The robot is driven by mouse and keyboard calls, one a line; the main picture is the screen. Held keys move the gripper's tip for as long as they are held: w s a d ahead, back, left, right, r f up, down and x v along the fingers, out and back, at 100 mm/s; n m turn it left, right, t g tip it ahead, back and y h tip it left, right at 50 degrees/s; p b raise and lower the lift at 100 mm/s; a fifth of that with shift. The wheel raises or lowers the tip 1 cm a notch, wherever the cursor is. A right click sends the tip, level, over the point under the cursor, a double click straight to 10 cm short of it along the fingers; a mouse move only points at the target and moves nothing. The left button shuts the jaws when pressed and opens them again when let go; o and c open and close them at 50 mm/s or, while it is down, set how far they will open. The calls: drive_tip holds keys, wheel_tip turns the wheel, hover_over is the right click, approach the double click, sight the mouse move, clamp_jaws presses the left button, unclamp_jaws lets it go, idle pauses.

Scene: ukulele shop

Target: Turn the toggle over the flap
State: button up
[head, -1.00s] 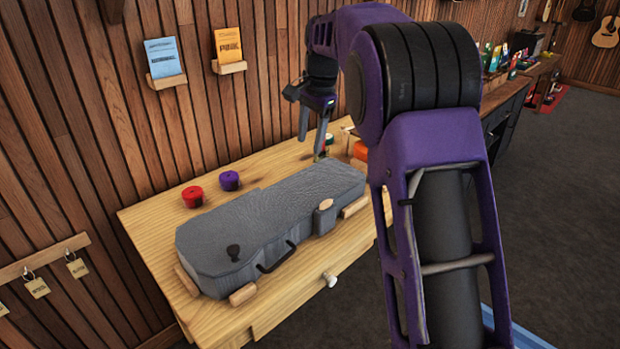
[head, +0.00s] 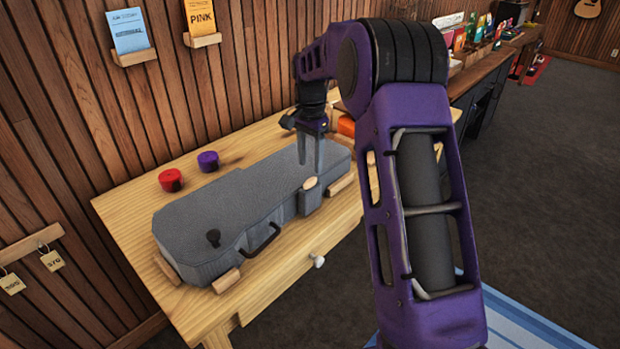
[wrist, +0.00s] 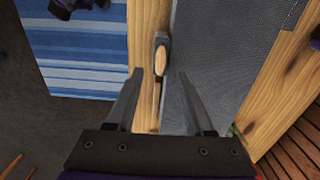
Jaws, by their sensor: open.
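The toggle (head: 310,183) is a small pale wooden oval at the front edge of a grey ukulele case, on top of a small grey flap (head: 309,203). In the wrist view the toggle (wrist: 160,60) lies with its long side along the case edge, with the dark flap end (wrist: 161,38) showing around it. My gripper (head: 310,167) is open and empty, pointing down above the toggle. In the wrist view its fingertips (wrist: 160,72) frame the toggle from either side. I cannot tell the exact height gap.
The case (head: 235,205) lies on a wooden table (head: 130,205) between wooden blocks. A drawer knob (head: 319,261) sticks out in front.

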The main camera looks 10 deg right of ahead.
sight(310, 180)
wheel_tip(310, 180, down, 5)
drive_tip(key=shift+f, duration=0.15)
clamp_jaws()
idle(0.4)
